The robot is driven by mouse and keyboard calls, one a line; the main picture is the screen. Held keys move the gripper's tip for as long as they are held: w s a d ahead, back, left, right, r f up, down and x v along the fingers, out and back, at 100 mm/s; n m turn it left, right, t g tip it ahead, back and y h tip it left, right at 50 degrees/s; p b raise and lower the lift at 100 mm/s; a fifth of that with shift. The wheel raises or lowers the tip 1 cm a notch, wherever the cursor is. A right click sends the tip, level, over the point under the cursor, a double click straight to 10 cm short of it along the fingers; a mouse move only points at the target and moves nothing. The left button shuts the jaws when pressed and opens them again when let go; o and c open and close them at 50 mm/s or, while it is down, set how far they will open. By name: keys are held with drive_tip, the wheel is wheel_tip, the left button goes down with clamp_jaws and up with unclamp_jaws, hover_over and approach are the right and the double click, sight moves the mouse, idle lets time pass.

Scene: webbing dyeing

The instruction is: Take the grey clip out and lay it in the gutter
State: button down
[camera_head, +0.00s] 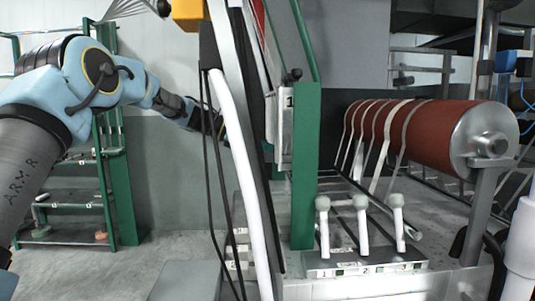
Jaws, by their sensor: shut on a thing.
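My arm reaches in from the left in the head view, and its wrist end passes behind the dark slanted post and white pipe near the middle. My gripper is hidden there, so its jaws and anything between them do not show. I cannot make out the grey clip. I cannot pick out the gutter with certainty either.
A red-brown roller (420,131) with pale webbing strips stands at the right. Several levers include a white-handled one (361,222) on a numbered panel (365,263). A green post (305,170) and white pipe (245,180) stand mid-view. A green rack (122,190) is at the left.

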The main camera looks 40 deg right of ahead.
drive_tip(key=shift+r+p, duration=1.1)
drive_tip(key=shift+r, duration=1.9)
drive_tip(key=w+a+f+p, duration=0.1)
drive_tip(key=w+a+f, duration=0.3)
drive_tip(key=w+a, duration=0.2)
drive_tip(key=shift+w+a, duration=0.2)
drive_tip(key=shift+a, duration=0.65)
drive_tip(key=shift+f, duration=0.15)
